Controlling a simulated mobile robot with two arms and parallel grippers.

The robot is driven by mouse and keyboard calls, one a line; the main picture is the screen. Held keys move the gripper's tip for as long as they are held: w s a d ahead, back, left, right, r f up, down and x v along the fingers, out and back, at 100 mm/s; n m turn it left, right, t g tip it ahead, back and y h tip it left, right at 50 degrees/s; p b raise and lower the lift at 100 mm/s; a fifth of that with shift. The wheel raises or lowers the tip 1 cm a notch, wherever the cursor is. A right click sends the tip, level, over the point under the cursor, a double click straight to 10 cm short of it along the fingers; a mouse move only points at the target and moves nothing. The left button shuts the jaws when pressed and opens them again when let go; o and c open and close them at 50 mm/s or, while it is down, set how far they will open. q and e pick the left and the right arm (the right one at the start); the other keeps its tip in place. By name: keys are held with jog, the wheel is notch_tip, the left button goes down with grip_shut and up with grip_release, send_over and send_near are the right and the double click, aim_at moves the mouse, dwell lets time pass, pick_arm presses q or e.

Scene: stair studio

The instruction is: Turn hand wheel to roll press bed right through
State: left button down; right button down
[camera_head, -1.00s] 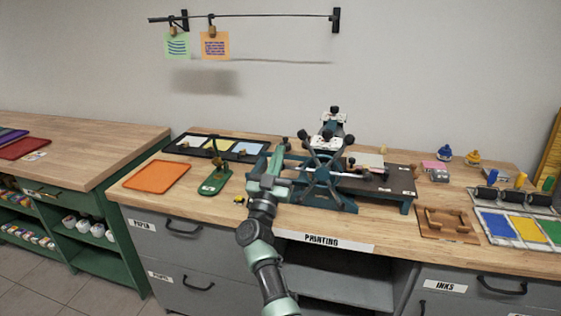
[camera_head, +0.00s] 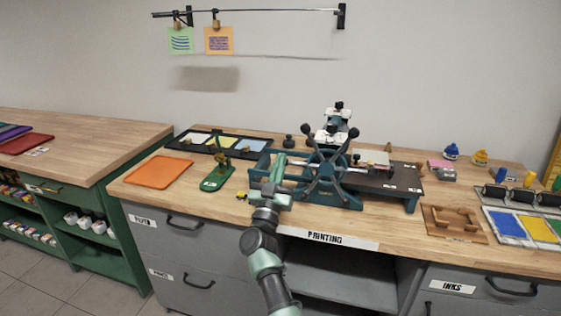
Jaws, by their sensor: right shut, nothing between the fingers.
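The hand wheel (camera_head: 325,176) is a dark teal wheel with several spokes and dark knobs, on the front of the small press on the printing counter. The press bed (camera_head: 385,179) is a dark flat plate that extends to the right of the wheel. A pale block (camera_head: 371,158) lies on the bed. My right gripper (camera_head: 279,168) comes up from the bottom and is shut, with nothing in it. It is just left of the wheel, in front of the press's left frame; I cannot tell whether it touches. My left gripper is not in view.
An orange sheet (camera_head: 159,172) and a green stand (camera_head: 217,176) lie left of the press. A black tray (camera_head: 184,146) is behind them. A wooden frame (camera_head: 453,224) and a colour ink tray (camera_head: 502,231) are at the right. Prints hang on a rail (camera_head: 260,12).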

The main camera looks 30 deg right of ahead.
jog(key=f+n+t+y+p, duration=0.1)
jog(key=f+n+y+p, duration=0.1)
jog(key=n, duration=0.2)
jog(key=s+d+f+n+t+y+p, duration=0.1)
jog(key=f+n+y+p, duration=0.1)
jog(key=f+n, duration=0.1)
jog(key=f+n+t+y+p, duration=0.1)
jog(key=f+n+y+p, duration=0.1)
jog(key=n, duration=0.3)
jog(key=shift+s+d+f+t+y, duration=0.3)
jog(key=shift+s+t+y, duration=0.1)
jog(key=shift+y, duration=0.1)
jog(key=s+f+n+y+p, duration=0.1)
jog(key=n, duration=0.1)
jog(key=s+d+f+n+y+p, duration=0.1)
jog(key=n, duration=0.1)
jog(key=s+d+f+n+y+p, duration=0.1)
jog(key=n+p, duration=0.1)
jog(key=shift+d+f+n+g, duration=0.25)
jog(key=shift+f+n+g, duration=0.05)
jog(key=shift+f+n, duration=0.1)
jog(key=shift+s+d+f+n+g+y+p, duration=0.25)
jog(key=shift+s+d+f+n+y+p, duration=0.25)
jog(key=shift+n, duration=0.2)
jog(key=shift+s+d+f+n+g+y+p, duration=0.25)
jog(key=shift+s+d+n+y+p, duration=0.15)
jog(key=shift+n+p, duration=0.25)
